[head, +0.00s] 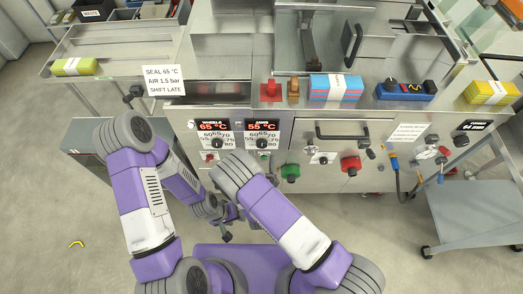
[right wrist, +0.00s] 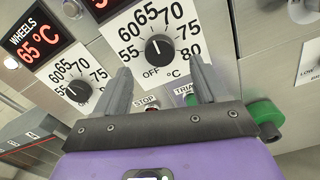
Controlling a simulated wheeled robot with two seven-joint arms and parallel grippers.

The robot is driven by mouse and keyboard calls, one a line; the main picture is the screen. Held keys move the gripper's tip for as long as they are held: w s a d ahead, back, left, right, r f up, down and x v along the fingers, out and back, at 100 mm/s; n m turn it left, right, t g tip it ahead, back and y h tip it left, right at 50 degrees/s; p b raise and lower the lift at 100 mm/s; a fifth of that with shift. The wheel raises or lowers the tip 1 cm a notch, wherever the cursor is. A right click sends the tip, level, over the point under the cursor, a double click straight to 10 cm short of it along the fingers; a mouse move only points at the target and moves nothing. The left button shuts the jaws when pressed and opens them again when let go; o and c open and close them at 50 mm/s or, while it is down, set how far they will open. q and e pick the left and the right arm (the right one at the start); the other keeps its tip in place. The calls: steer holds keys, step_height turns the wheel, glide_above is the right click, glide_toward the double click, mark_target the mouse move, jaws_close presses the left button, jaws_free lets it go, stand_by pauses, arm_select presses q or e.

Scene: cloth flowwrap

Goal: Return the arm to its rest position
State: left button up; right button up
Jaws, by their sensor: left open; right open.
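My right gripper (right wrist: 159,68) is open and empty in the right wrist view. Its two grey fingers point toward the control panel, with the jaws temperature dial (right wrist: 159,47) showing between and beyond the tips. In the head view the right arm's bent elbow hides most of that gripper. My left gripper (head: 226,235) is open, low in front of the machine in the head view. Nothing shows in it; its fingers are small and partly hidden. Both arms are bent in front of the panel.
The sealing machine's panel has a wheels dial (head: 217,143), a green knob (head: 290,172) and a red knob (head: 350,163). A blue-and-red cloth stack (head: 322,88) and yellow stacks (head: 490,93) lie on the steel top. A grey cart (head: 480,215) stands right.

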steer(key=shift+s, duration=1.15)
